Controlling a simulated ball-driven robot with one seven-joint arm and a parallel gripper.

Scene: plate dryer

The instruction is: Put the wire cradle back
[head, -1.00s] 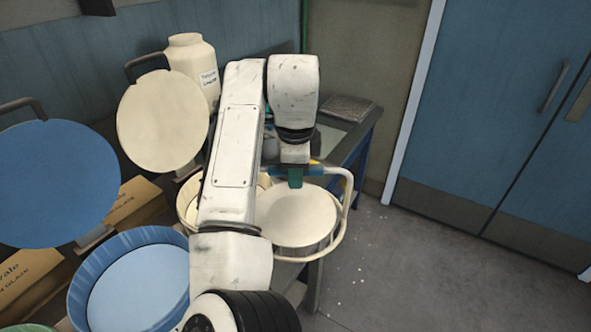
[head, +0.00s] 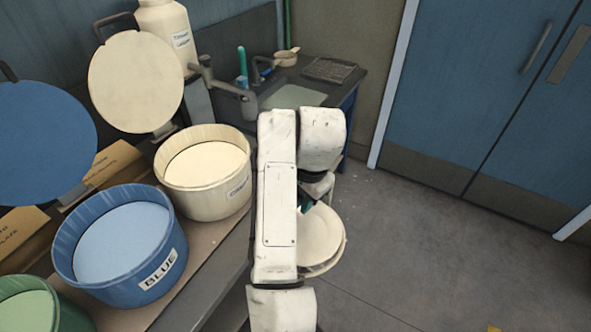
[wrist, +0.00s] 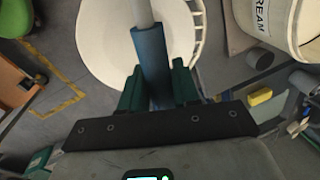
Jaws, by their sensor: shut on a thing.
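The wire cradle (head: 343,246) is a white wire basket holding a round cream plate (head: 319,234). It hangs over the floor, right of the bench edge, partly hidden by my arm in the head view. In the wrist view the cradle's wire side (wrist: 198,28) curves around the right of the plate (wrist: 108,42). My gripper (head: 306,204) has green fingers, and in the wrist view (wrist: 157,88) they are shut on the cradle's blue handle sleeve (wrist: 150,55). The cradle's far side and underside are hidden.
A cream tub (head: 240,199) and a blue tub (head: 170,275), both with raised lids, stand on the bench left of my arm. A green tub (head: 30,300) is at the lower left. A sink (head: 292,97) is behind. The floor right is open.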

